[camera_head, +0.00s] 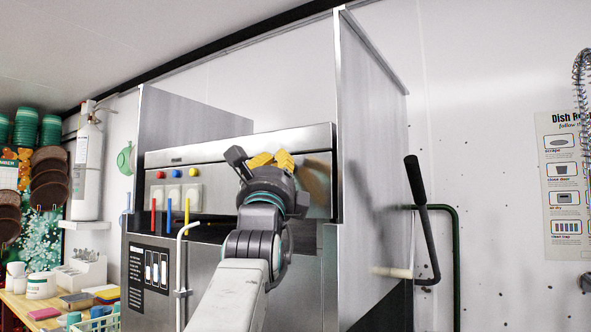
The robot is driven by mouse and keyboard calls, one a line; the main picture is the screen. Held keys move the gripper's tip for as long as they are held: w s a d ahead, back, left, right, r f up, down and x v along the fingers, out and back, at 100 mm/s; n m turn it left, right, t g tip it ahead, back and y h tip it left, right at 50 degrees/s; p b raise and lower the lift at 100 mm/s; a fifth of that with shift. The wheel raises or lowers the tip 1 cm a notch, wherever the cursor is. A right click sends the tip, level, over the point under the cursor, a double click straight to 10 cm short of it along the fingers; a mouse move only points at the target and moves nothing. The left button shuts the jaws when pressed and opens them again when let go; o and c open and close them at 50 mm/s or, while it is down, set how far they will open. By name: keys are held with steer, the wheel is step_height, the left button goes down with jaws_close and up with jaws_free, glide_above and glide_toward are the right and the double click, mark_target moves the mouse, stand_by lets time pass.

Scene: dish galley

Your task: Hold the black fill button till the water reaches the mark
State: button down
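My gripper (262,158) is raised in front of the right part of the steel machine's control panel (220,152). A dark finger part and yellow pads show at its end, but I cannot tell whether it is open or shut, or whether it touches the panel. I cannot make out a black fill button; that part of the panel is partly hidden by my gripper. Small round buttons (176,173) sit at the panel's left, above pale square plates. Red (153,218), blue (169,212) and yellow (187,211) upright pieces stand below them. No water or level mark is distinguishable.
A tall steel side panel (372,170) rises right of my gripper, with a black-handled lever (417,185) beyond it. A white bent pipe (180,255) stands in front of the machine. A wooden counter (20,304) with sponges and containers is at the left.

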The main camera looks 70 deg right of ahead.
steer(key=shift+d, duration=0.15)
stand_by(1.5)
steer(key=shift+s+d, duration=0.1)
steer(key=shift+d, duration=0.2)
